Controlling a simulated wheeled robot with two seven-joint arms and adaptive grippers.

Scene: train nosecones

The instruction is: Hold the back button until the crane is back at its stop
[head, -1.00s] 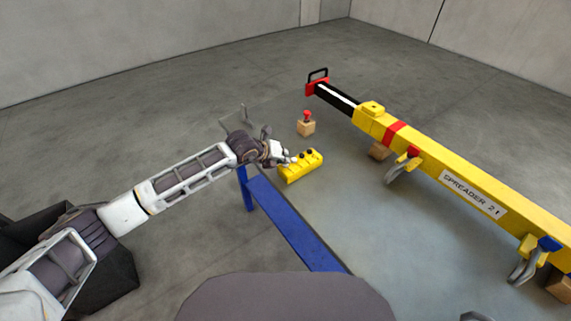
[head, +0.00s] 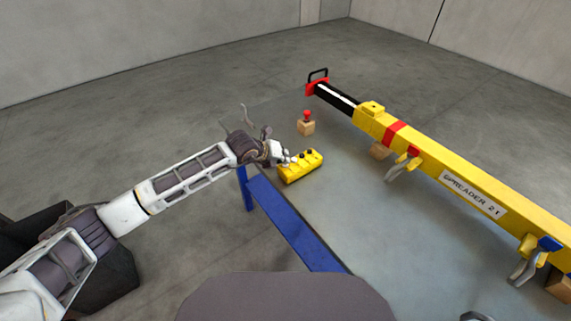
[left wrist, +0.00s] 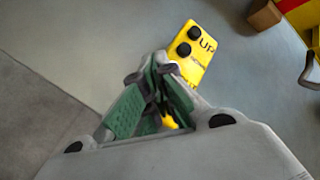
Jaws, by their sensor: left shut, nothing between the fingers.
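The yellow button box (head: 302,170) lies on the grey table near its left edge. It carries a row of dark round buttons. In the left wrist view the box (left wrist: 197,62) shows the word "UP" and, less clearly, a second label beside two black buttons. My left gripper (head: 289,160) is shut and empty, with its fingertips at or just above the box's left end. In the left wrist view the gripper (left wrist: 150,78) covers that end, so any button under it is hidden. I cannot tell whether it presses one. The crane is not recognisable in view. My right gripper is not in view.
A yellow spreader beam (head: 435,172) with hooks rests on wooden blocks along the right of the table. A wooden block with a red knob (head: 306,126) stands behind the button box. The table's blue edge rail (head: 292,225) runs along the near left side.

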